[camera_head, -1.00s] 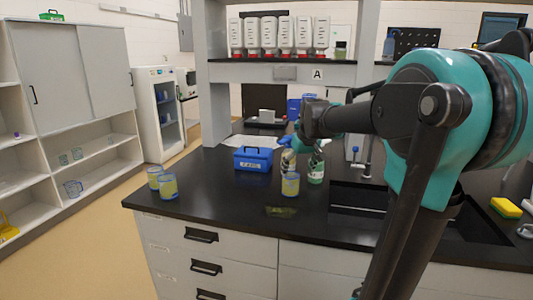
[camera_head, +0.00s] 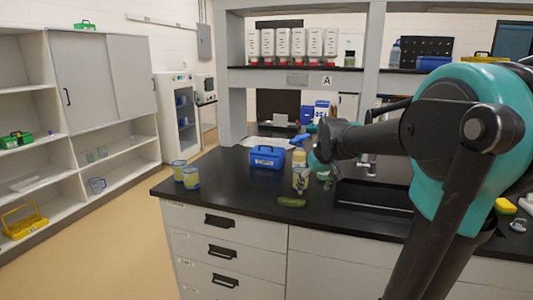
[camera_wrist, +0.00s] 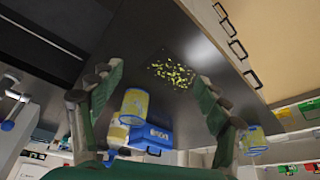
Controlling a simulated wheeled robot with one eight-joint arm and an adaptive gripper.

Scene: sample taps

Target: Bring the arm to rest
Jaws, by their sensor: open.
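My arm crosses the right side of the head view. Its gripper end (camera_head: 318,158) is over the counter, partly hidden by the wrist. In the wrist view my gripper (camera_wrist: 163,80) has its two green fingers wide apart with nothing between them. Beyond them lie the dark counter (camera_wrist: 178,35) and a yellow-speckled dark patch (camera_wrist: 172,72). A yellow-banded cup (camera_wrist: 135,105) shows just inside the left finger. Another cup (camera_wrist: 253,140) is beside the right finger.
A sink (camera_head: 372,194) is under my arm. Open floor (camera_head: 110,240) lies left.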

